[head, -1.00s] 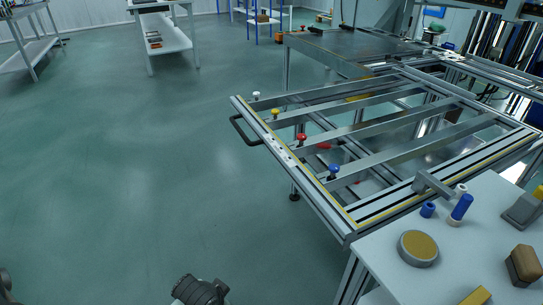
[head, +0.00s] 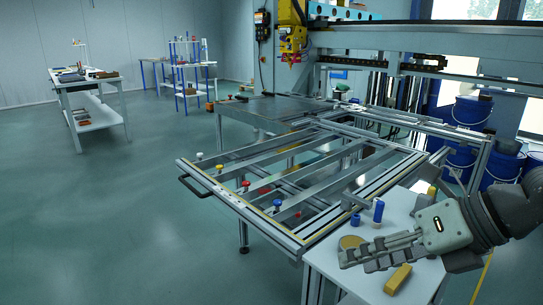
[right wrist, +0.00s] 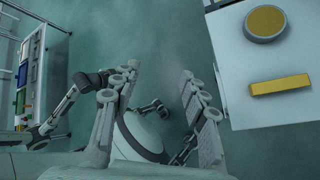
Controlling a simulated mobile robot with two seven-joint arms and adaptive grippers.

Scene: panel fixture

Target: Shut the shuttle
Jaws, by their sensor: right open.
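The shuttle appears to be the metal frame (head: 312,170) with crossbars and yellow-edged rails, standing out from the panel fixture in the head view. A black handle (head: 193,186) is on its near left edge. My right gripper (head: 352,261) is open and empty above the small white table, right of the frame and apart from the handle. Its open fingers also show in the right wrist view (right wrist: 158,100), with floor and parts of my own body below. My left gripper is not in view.
The white table (head: 325,262) holds a round yellow-topped disc (head: 351,243), a yellow block (head: 397,279) and blue cylinders (head: 378,211). A yellow machine head (head: 292,40) hangs behind. Blue barrels (head: 471,112) stand at the right. The floor left of the frame is clear.

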